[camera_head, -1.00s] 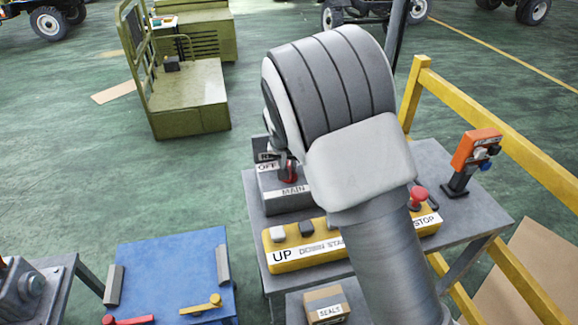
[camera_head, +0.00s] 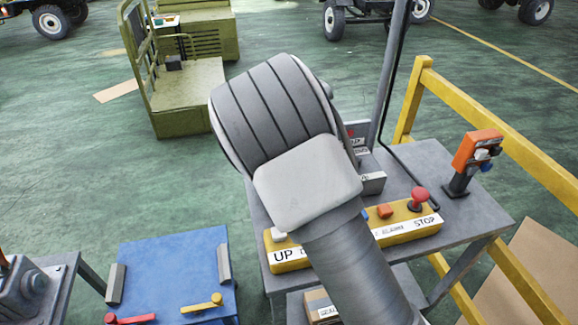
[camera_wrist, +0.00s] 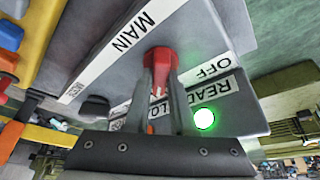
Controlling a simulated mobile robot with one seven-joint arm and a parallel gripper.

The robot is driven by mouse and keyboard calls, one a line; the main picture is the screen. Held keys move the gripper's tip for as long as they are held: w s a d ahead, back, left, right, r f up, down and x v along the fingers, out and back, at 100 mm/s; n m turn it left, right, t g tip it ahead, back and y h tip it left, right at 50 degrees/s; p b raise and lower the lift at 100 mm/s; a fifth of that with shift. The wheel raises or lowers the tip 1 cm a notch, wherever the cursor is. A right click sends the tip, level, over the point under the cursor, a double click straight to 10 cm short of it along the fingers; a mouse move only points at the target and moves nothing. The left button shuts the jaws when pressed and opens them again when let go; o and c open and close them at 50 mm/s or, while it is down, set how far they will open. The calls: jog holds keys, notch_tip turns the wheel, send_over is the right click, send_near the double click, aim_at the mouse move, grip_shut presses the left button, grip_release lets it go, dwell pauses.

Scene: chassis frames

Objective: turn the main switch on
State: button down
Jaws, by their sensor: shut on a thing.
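The main switch is a red knob (camera_wrist: 159,62) on a grey box (camera_wrist: 203,35) with MAIN and OFF labels. In the wrist view my gripper (camera_wrist: 160,78) has its two fingers around the knob, shut on it. A green lamp (camera_wrist: 204,119) glows beside a label starting READ. The knob's exact pointing direction is hard to tell behind the fingers.
A yellow control bar (camera_head: 408,231) with UP and STOP labels and a red mushroom button (camera_head: 419,196) lies in front. An orange device (camera_head: 477,150) stands at the table's right. A yellow railing (camera_head: 500,130) and grey post (camera_head: 392,75) are close by.

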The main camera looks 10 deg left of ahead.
jog(key=c, duration=0.8)
grip_release()
jog(key=shift+o, duration=0.2)
jog(key=v, duration=1.7)
jog(key=shift+r, duration=0.25)
jog(key=s+d+r+n+g+y, duration=0.1)
jog(key=s+d+r, duration=0.25)
jog(key=d, duration=0.55)
jog(key=s+d+r+y, duration=0.15)
jog(key=s+d, duration=0.25)
jog(key=d, duration=0.6)
jog(key=s+d+n+t, duration=0.1)
jog(key=s+d, duration=0.4)
jog(key=s, duration=0.3)
jog(key=s+d+n+t, duration=0.1)
jog(key=s+d+n, duration=0.1)
jog(key=s+d, duration=0.3)
jog(key=s+h, duration=0.1)
jog(key=s, duration=0.3)
jog(key=shift+d+f, duration=0.15)
jog(key=shift+d, duration=0.1)
